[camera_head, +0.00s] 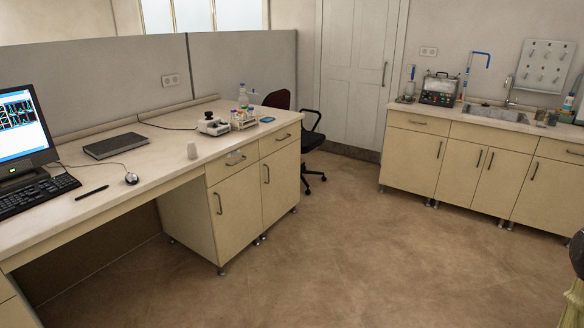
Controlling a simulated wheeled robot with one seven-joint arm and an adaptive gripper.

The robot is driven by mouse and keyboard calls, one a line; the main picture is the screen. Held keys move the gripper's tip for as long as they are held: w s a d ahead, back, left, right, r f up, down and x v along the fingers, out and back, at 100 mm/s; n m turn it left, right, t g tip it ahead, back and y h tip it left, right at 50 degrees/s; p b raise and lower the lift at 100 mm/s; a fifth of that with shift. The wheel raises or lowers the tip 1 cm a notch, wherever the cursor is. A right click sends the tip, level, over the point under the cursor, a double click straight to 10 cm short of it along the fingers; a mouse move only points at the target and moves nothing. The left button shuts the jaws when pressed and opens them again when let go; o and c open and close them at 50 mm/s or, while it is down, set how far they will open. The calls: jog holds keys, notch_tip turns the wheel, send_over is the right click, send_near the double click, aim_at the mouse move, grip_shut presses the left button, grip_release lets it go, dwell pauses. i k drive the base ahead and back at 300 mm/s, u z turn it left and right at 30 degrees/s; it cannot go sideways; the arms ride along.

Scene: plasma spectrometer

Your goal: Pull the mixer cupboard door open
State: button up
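A small white device with a dark top, which looks like the mixer (213,125), stands on the left bench. Below it is a cream base cupboard with two doors. Its left door (238,205) has a dark vertical handle (219,203) near its left edge. Its right door (282,185) has a similar handle (266,173) near its left edge. Both doors look shut, with drawers above them. Which door the task means is not marked. My gripper is not in view.
Open brown floor (350,260) lies in front of the cupboard. A dark office chair (311,140) stands behind the bench's far end. A sink counter (470,118) with shut cupboards runs along the right wall. A dark rounded part and a yellowish part cut in at the right edge.

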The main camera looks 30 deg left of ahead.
aim_at(280, 170)
jog(key=i, duration=1.65)
jog(key=u, duration=0.95)
jog(key=i, duration=1.4)
jog(key=u, duration=1.1)
jog(key=i, duration=0.25)
jog(key=u, duration=0.1)
